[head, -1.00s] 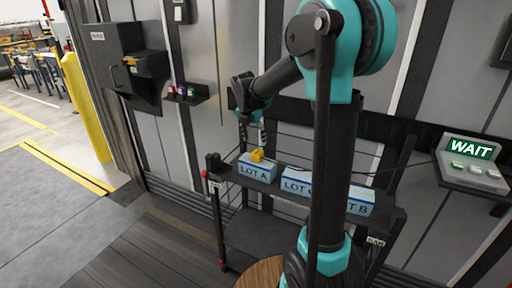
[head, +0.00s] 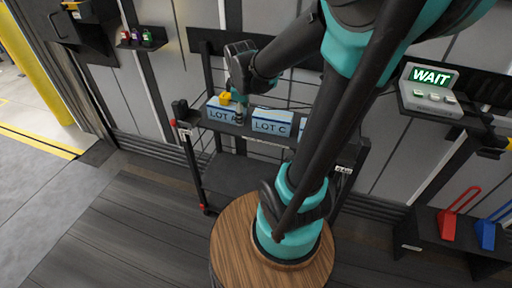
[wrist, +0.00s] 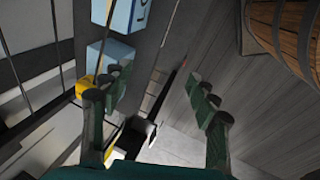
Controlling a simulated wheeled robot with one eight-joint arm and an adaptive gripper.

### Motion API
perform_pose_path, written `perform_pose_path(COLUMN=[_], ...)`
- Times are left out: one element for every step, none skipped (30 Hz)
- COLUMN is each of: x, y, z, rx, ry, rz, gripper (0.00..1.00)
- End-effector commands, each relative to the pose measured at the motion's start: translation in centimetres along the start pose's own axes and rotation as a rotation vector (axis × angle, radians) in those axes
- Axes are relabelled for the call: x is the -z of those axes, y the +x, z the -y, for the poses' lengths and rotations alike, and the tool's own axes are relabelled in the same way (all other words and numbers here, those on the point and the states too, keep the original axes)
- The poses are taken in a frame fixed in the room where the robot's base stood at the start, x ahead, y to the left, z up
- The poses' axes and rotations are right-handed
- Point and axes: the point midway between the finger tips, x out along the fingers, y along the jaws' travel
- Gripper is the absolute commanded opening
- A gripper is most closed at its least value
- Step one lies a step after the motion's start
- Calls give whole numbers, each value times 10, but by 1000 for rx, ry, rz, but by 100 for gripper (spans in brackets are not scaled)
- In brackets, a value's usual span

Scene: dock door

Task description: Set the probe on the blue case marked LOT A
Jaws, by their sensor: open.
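The yellow probe (head: 225,98) rests on top of the blue case marked LOT A (head: 216,112), at the left end of the rack's upper shelf. My gripper (head: 239,117) points down just right of the probe, in front of the case and partly covering its label. In the wrist view my gripper (wrist: 155,100) is open, with nothing between its fingers. The probe (wrist: 84,86) is beside the left finger, outside the gap, against the blue LOT A case (wrist: 108,58). The left finger hides part of both.
The blue LOT C case (head: 272,121) stands to the right on the shelf; another case beyond it is mostly hidden by my arm. A console (head: 430,88) reads WAIT. Red (head: 455,215) and blue (head: 487,234) levers stand at right. Floor at left front is clear.

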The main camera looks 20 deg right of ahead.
Motion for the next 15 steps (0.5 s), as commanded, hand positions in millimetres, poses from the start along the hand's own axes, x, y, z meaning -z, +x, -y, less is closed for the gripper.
perform_pose_path(x=[-12, -17, -25, -30, -36, -42, -47, -51, -56, -60, -62, -66, -68, -70, -72], y=[4, 6, 9, 12, 14, 17, 20, 22, 24, 26, 28, 30, 31, 32, 33], z=[15, 23, 33, 41, 49, 60, 67, 74, 83, 89, 94, 100, 104, 108, 111], rx=[-1, -1, -2, -2, 0, 3, 4, 5, 8, 11, 13, 16, 18, 19, 21], ry=[117, 194, 298, 374, 450, 548, 618, 684, 766, 821, 872, 930, 967, 999, 1034], rz=[-10, -17, -26, -32, -39, -48, -54, -59, -67, -72, -77, -81, -84, -87, -90], gripper=[60, 60, 60, 60, 60, 60, 60, 60, 60, 60, 60, 60, 60, 60, 60])
